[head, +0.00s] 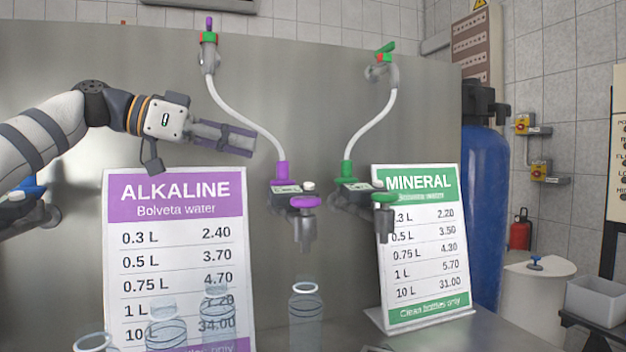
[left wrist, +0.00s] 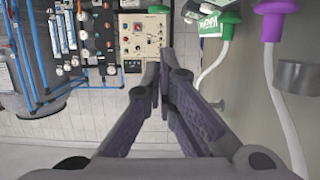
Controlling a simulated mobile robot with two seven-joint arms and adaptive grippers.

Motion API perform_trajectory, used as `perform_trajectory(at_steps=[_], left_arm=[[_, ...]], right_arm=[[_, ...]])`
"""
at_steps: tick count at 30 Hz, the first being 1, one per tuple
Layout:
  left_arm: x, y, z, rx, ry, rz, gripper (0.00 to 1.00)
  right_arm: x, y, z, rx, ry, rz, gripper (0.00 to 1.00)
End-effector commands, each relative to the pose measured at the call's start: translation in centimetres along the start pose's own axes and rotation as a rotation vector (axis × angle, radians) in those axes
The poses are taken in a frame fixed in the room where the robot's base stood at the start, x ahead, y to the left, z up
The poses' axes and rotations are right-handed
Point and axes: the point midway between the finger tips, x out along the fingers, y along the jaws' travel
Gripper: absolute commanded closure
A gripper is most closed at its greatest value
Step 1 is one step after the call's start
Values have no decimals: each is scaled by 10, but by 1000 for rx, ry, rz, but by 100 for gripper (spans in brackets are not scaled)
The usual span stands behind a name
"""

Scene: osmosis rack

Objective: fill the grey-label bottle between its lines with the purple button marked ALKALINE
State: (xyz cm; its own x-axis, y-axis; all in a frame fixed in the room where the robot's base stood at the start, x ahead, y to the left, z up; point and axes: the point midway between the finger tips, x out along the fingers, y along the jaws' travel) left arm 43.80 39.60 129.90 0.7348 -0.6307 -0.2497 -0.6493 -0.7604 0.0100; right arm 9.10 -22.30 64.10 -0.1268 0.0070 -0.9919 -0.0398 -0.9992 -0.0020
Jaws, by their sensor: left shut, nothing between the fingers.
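My left gripper (head: 254,143) is shut and empty, high in front of the steel panel, above the ALKALINE sign (head: 176,190). Its shut fingers (left wrist: 160,80) also show in the left wrist view. The purple button (head: 304,202) sits on the alkaline dispenser, below and right of my fingertips and apart from them. A clear bottle (head: 306,318) stands upright under that dispenser's spout (head: 304,234). I cannot make out a grey label, fill lines or water in it. My right gripper is not in view.
A green button (head: 383,199) and the MINERAL sign (head: 420,250) are to the right. Several clear bottles, one here (head: 165,335), stand before the ALKALINE sign. White hoses (head: 232,116) hang near my gripper. A blue tank (head: 482,215) stands farther right.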

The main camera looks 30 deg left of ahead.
Motion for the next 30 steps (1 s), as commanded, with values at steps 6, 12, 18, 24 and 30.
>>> perform_trajectory(at_steps=[6,12,18,24,30], left_arm=[[0,0,0,0,0,0,100],[21,-1,4,-3,-9,2,100],[69,-4,10,-9,-15,3,100],[109,-2,7,-6,-10,3,100],[108,0,31,-2,0,1,100]], right_arm=[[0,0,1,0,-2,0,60],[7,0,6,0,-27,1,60],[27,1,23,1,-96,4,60],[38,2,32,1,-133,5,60],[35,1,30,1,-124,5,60]])
